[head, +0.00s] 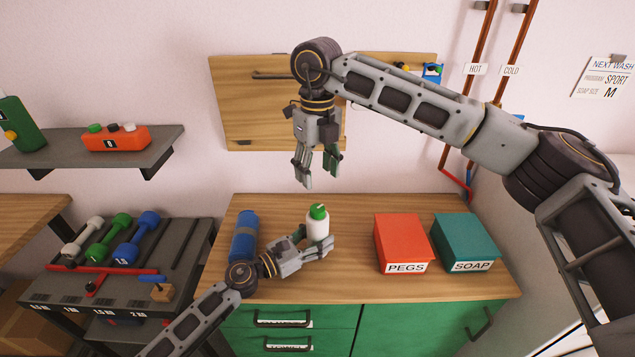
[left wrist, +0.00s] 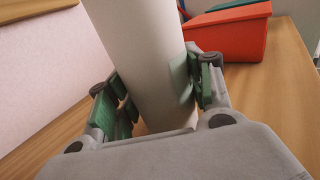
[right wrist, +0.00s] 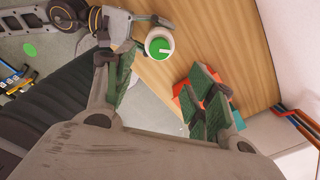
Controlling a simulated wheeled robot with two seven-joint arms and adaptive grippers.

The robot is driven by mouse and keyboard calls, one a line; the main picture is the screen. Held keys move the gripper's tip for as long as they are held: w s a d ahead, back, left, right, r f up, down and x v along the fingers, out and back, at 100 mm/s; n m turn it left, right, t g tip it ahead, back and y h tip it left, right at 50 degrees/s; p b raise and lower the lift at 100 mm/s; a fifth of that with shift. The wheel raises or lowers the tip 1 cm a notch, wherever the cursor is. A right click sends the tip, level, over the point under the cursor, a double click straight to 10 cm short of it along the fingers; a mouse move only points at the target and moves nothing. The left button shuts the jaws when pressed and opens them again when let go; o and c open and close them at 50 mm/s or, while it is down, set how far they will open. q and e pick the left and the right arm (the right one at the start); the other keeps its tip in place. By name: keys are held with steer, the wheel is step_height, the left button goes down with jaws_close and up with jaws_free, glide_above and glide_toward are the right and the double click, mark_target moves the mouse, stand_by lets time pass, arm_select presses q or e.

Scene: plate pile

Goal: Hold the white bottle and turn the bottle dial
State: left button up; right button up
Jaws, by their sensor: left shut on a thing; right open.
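The white bottle (head: 318,228) stands upright on the wooden counter, with a green dial (head: 318,211) on top. My left gripper (head: 318,247) is shut on the bottle's body from the left; the left wrist view shows the white body (left wrist: 145,60) between its green pads. My right gripper (head: 318,178) is open and empty, pointing down above the bottle and apart from it. In the right wrist view the green dial (right wrist: 160,45) with a pale bar across it shows beyond the open fingers (right wrist: 165,95).
A red PEGS box (head: 401,240) and a teal SOAP box (head: 465,240) stand to the right. A weight rack (head: 120,262) is at the left. Bare counter lies between bottle and PEGS box.

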stand_by(0.3)
arm_select(q)
steer(key=o, duration=1.4)
steer(key=shift+s+a, duration=0.15)
steer(key=shift+a, duration=0.05)
steer(key=shift+v, duration=5.8)
steer(key=shift+s, duration=0.15)
